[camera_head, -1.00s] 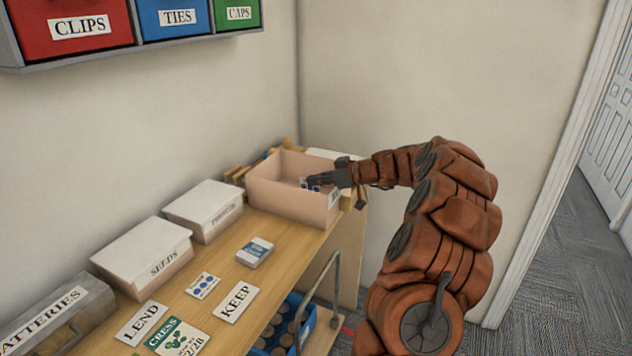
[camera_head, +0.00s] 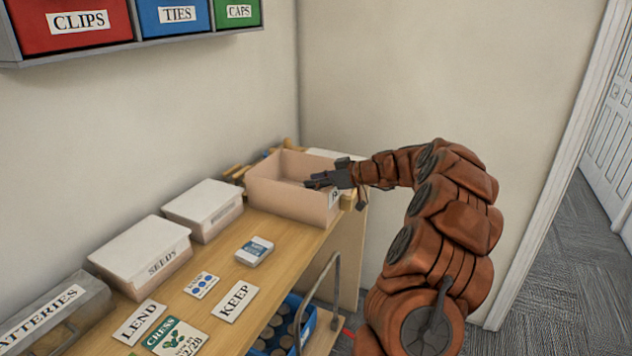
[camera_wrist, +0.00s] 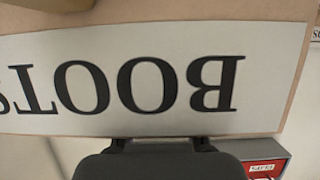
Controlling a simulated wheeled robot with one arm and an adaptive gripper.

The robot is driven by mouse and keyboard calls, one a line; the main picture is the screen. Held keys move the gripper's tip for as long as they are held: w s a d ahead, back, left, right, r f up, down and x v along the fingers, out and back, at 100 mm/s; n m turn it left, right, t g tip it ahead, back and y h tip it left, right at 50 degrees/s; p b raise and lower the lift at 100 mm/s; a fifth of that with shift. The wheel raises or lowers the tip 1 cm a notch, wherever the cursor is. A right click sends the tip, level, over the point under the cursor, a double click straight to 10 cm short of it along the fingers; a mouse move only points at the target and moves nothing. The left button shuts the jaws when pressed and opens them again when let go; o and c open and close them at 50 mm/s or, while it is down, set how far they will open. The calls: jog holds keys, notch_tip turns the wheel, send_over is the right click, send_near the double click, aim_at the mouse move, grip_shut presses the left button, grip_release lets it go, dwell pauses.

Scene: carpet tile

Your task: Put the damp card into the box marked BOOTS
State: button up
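The open pinkish cardboard box (camera_head: 282,205) stands at the far end of the table. Its label (camera_wrist: 150,80) reads BOOTS, upside down in the wrist view. My gripper (camera_head: 308,183) reaches over the box's right wall. Its small dark fingertips look apart, with no card visible between them. The box's floor is hidden behind its near wall, so I cannot see whether a card lies inside. A small card with blue dots (camera_head: 201,285) lies on the table; its heading is too small to read.
A stack of cards (camera_head: 254,251) and signs KEEP (camera_head: 236,301) and LEND (camera_head: 139,323) lie on the table (camera_head: 211,257). Lidded white boxes (camera_head: 140,255) line the wall. A blue crate (camera_head: 279,339) sits below the table's right edge. Labelled bins (camera_head: 177,20) hang above.

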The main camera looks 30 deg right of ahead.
jog(key=shift+r, duration=0.15)
jog(key=r+p, duration=0.1)
jog(key=p, duration=0.1)
jog(key=shift+r+p, duration=0.1)
jog(key=shift+p, duration=0.25)
jog(key=b+v, duration=0.3)
jog(key=v, duration=0.9)
jog(key=s+a+g+y, duration=0.15)
jog(key=a+g, duration=0.25)
jog(key=a, duration=1.4)
jog(key=s+a+f+g, duration=0.15)
jog(key=s+a, duration=0.25)
jog(key=a, duration=0.4)
jog(key=s+a+f+g, duration=0.1)
jog(key=s+a+g, duration=0.2)
jog(key=s+a, duration=0.3)
jog(key=s+a+f+m+g+h, duration=0.1)
jog(key=s+a+f+g+h, duration=0.15)
jog(key=s, duration=0.35)
jog(key=s+a+f+m+g+h, duration=0.1)
jog(key=s+a+f+h, duration=0.1)
jog(key=s+a, duration=0.3)
jog(key=s+d+f+m+h, duration=0.2)
jog(key=s, duration=0.5)
jog(key=s+d+f+m+g+h, duration=0.1)
jog(key=s+d+f+m+h, duration=0.1)
jog(key=s, duration=0.6)
jog(key=shift+d+f, duration=0.3)
jog(key=shift+d, duration=0.15)
